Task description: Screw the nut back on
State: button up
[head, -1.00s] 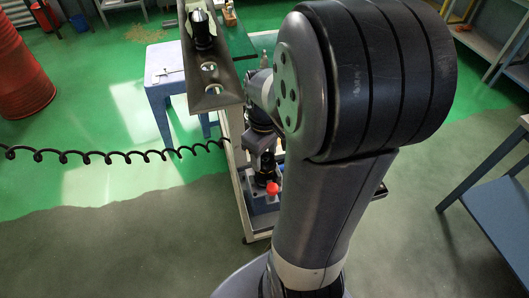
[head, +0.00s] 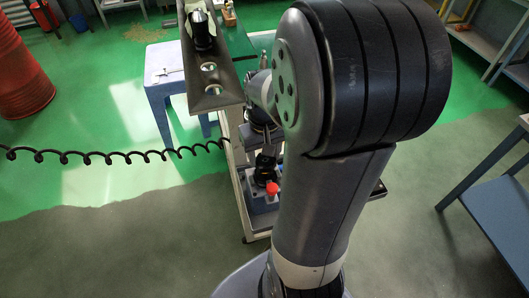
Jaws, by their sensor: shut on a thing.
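My gripper (head: 266,157) shows small and dark in the head view, pointing down over the cart, partly hidden by my own arm. It is shut on a small dark piece that fits the nut; its outline is too small and dark to make out. A dark holder seems to stand in the fixture directly under the gripper. I cannot tell whether the nut touches the holder's thread.
A metal rack (head: 212,98) with round holes holds a black tool holder (head: 202,30) at the cart's upper left. A coiled black cable (head: 120,156) hangs across the left. A blue stool (head: 163,80) stands behind, a red barrel (head: 22,75) far left, a blue table (head: 495,190) right.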

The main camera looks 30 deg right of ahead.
jog(key=m, duration=0.5)
jog(key=shift+d, duration=0.1)
jog(key=shift+m, duration=0.4)
jog(key=m, duration=0.3)
jog(key=shift+m+p, duration=0.3)
jog(key=shift+m, duration=1.2)
jog(key=shift+s+m, duration=0.1)
jog(key=shift+m, duration=0.7)
jog(key=m, duration=0.4)
